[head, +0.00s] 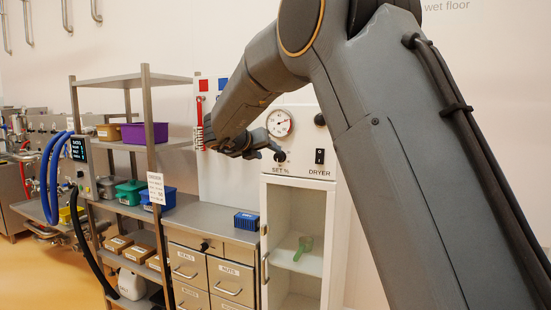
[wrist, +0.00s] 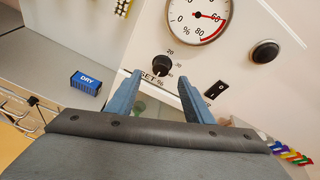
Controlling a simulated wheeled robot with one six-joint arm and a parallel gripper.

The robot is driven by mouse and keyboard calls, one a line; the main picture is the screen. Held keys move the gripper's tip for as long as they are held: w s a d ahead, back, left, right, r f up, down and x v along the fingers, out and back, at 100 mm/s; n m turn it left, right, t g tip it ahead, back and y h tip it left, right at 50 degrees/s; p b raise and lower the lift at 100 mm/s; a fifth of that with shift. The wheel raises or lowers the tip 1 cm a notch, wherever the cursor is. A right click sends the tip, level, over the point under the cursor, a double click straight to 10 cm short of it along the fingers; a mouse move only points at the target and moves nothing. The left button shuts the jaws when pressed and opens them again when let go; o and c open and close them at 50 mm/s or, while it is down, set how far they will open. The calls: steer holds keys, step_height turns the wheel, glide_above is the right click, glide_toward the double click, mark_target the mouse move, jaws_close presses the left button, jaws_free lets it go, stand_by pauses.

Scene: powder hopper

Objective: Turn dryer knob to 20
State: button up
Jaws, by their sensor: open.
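The dryer knob (wrist: 161,64) is a round black knob above the "SET %" label, with the marks 20 and 30 beside it in the wrist view. Its exact setting is too small to read. In the head view the knob (head: 280,157) sits on the white panel below the dial gauge (head: 280,123). My gripper (wrist: 160,79) is open and empty, its two blue-grey fingers pointing at the panel. In the head view my gripper (head: 265,150) is beside the knob, partly hidden by my arm.
A black rocker switch (wrist: 215,91) is right of the knob, and a round black button (wrist: 265,51) is higher up. The gauge (wrist: 198,16) is above. A blue DRY box (wrist: 86,82) stands on the counter. A glass-door cabinet (head: 264,235) is below the panel.

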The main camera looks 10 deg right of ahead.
mark_target(277, 157)
steer(key=shift+m+g, duration=0.4)
steer(key=shift+m, duration=0.5)
steer(key=p+x, duration=0.3)
steer(key=x, duration=0.4)
steer(key=shift+w+d, duration=0.15)
steer(key=shift+d, duration=0.1)
steer(key=shift+f, duration=0.1)
steer(key=shift+c, duration=0.4)
steer(key=c, duration=1)
steer(key=shift+o, duration=0.2)
